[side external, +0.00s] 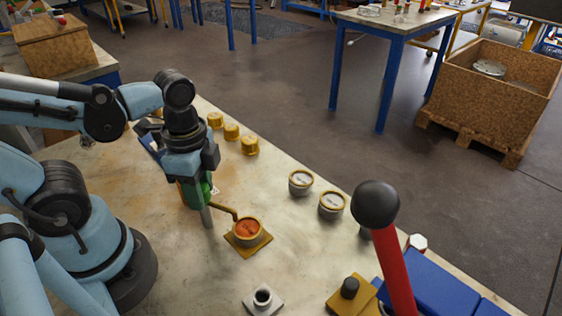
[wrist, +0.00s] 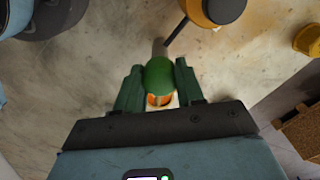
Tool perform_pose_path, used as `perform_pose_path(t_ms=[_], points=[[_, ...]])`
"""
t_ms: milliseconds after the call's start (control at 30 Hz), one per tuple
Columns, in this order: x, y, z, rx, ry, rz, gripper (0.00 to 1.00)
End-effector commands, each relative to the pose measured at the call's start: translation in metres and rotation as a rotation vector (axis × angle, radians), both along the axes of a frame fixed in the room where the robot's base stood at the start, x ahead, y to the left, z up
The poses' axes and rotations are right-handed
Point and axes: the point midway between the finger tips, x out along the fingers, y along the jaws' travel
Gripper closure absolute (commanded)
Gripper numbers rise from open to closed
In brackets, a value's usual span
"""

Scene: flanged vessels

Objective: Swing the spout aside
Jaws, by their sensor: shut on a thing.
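A brass vessel with an orange top (side external: 247,229) stands on a square brass plate (side external: 248,244). A thin bent arm (side external: 224,208), which looks like the spout, runs from it to the left, toward my gripper. My gripper (side external: 194,192) points down, left of the vessel, above the worktop. In the wrist view its dark green fingers (wrist: 159,82) are shut on a rounded green knob (wrist: 159,74). A grey post (side external: 207,217) shows below the fingers. The join between knob, post and bent arm is hidden.
Several yellow caps (side external: 232,132) stand behind my gripper. Two grey pots (side external: 301,182) stand right of the vessel. A grey flanged pipe (side external: 263,299) stands in front. A tall red lever (side external: 394,270) with a black ball rises at right, near a blue block (side external: 440,285). Bare worktop lies between.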

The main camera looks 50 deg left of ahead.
Motion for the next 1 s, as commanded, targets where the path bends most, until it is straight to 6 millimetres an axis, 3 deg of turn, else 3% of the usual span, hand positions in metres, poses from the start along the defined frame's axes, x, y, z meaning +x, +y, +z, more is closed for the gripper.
perform_pose_path(t_ms=[267,1000], points=[[0.0003,0.0002,-0.0002,0.001,0.002,-0.154,1.0],[0.0002,0.0002,-0.0006,0.002,0.001,-0.848,1.0]])
